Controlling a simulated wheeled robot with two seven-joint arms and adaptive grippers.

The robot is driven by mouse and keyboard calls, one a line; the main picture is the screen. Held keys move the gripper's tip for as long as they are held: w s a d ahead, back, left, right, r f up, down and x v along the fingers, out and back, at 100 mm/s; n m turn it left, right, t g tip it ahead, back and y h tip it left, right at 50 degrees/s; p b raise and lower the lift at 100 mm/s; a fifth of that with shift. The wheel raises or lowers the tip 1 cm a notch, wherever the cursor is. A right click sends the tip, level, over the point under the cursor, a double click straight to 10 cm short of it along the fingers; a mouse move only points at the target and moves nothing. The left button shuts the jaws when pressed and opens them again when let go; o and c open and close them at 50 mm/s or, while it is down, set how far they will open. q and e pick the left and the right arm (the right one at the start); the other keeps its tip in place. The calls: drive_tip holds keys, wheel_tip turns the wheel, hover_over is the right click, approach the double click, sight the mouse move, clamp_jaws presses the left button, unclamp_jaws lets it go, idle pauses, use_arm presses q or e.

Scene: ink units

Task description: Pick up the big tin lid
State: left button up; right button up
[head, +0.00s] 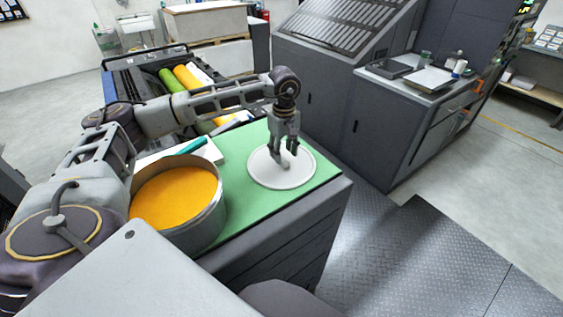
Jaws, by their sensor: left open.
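The big tin lid (296,176) is a flat, round, pale disc with a raised rim. It lies on the green mat on the cabinet top. A small raised part shows near its middle, partly hidden by my fingers. My left gripper (284,160) points down over the lid, its fingers apart on either side of the raised part. I cannot tell whether the fingers touch the lid. A big round tin (212,218) full of orange-yellow ink stands to the left, open at the top. My right gripper is not in view.
The green mat (243,218) has bare room between tin and lid. A teal-handled tool (195,146) lies on a white sheet behind the tin. Colored rolls (186,77) sit in the machine behind my arm. Grey cabinets (365,130) stand beyond; a metal-plate floor (410,255) is at right.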

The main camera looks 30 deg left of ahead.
sight(283, 160)
use_arm(q)
drive_tip(key=shift+f+p, duration=0.35)
drive_tip(key=shift+f, duration=1.3)
clamp_jaws()
drive_tip(key=shift+r, duration=0.2)
drive_tip(key=shift+r, duration=0.6)
wheel_tip(283, 160, up, 7)
drive_tip(key=shift+f+b, duration=0.1)
drive_tip(key=shift+b, duration=0.75)
drive_tip(key=shift+r, duration=0.85)
